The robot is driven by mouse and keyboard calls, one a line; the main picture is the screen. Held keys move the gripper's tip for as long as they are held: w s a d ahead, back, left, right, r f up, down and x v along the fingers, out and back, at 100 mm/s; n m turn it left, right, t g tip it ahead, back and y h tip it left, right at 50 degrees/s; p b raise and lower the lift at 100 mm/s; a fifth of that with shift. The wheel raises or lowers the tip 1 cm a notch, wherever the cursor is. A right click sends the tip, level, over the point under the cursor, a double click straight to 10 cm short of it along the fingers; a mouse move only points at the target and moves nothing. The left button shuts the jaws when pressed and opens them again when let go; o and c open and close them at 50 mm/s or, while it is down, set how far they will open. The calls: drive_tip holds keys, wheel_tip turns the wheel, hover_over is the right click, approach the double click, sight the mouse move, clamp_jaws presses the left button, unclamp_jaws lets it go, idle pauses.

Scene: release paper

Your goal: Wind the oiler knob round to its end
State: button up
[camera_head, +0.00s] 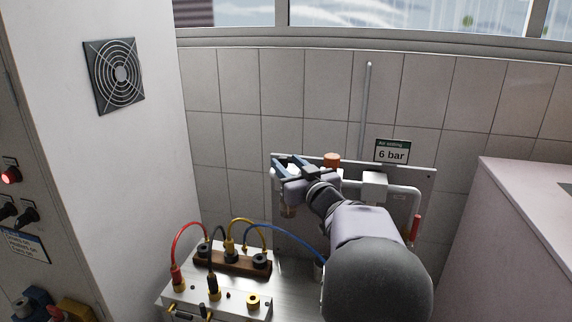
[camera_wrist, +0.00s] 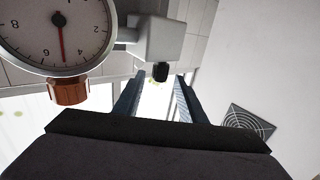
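A small black knob (camera_wrist: 160,71) sticks out of a grey block (camera_wrist: 152,40) in the wrist view; I take it as the oiler knob. My gripper (camera_wrist: 161,78) is open, with its two fingers apart and the black knob between or just beyond their tips. I cannot tell whether a finger touches it. In the head view my gripper (camera_head: 285,161) is at the left end of the air unit on the back plate (camera_head: 425,178). It hides the black knob there. Part of an amber bowl (camera_head: 288,211) shows under it.
An orange knob (camera_head: 332,160) stands right of my gripper; it also shows below a round gauge (camera_wrist: 55,35) in the wrist view. A red-handled valve (camera_head: 415,229) is farther right. A bench with cables (camera_head: 232,262) lies below left. A white cabinet (camera_head: 120,180) stands left.

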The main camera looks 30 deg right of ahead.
drive_tip(key=shift+o, duration=0.2)
wheel_tip(320, 180, up, 11)
drive_tip(key=g+p, duration=0.1)
drive_tip(key=p, duration=1.6)
hover_over(285, 159)
drive_tip(key=s, duration=0.3)
drive_tip(key=s+f+g, duration=0.1)
drive_tip(key=f, duration=0.1)
drive_tip(key=f+g, duration=0.1)
drive_tip(key=f, duration=0.2)
drive_tip(key=s+a+f+g, duration=0.1)
drive_tip(key=f, duration=0.2)
drive_tip(key=shift+s+f+g+y, duration=0.2)
drive_tip(key=shift+s+g+y, duration=0.1)
drive_tip(key=shift+y, duration=0.1)
drive_tip(key=shift+p+x, duration=0.65)
drive_tip(key=shift+x, duration=3)
drive_tip(key=shift+r, duration=0.1)
clamp_jaws()
